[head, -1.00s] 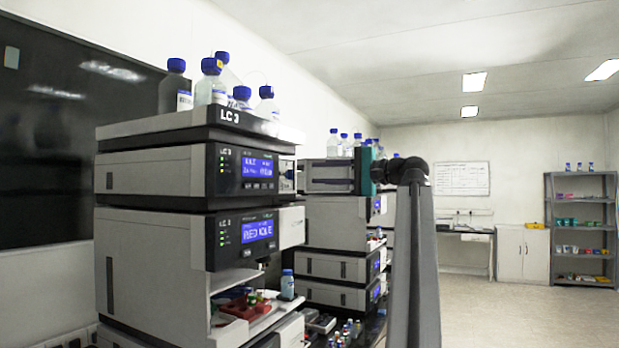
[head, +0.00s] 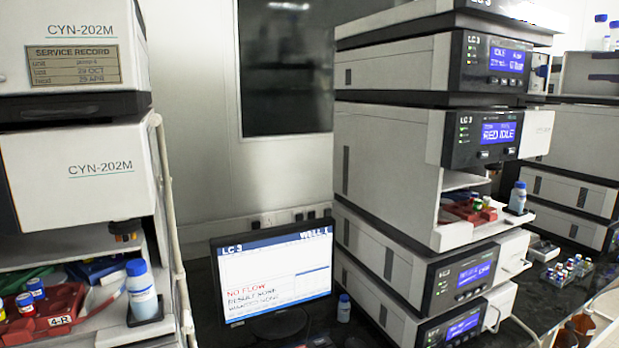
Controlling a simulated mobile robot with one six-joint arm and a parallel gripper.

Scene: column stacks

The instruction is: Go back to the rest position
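My gripper and arm are not in the head view at this moment, so I cannot see whether the gripper is open, shut or holding anything. The LC 3 column stack (head: 390,140) stands right of the middle.
A stack marked CYN-202M (head: 75,180) fills the left side, with a red tray (head: 45,320) and a blue-capped bottle (head: 141,292) low in it. A monitor (head: 272,276) showing NO FLOW stands between the stacks. Small vials (head: 570,270) stand on the dark bench at right.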

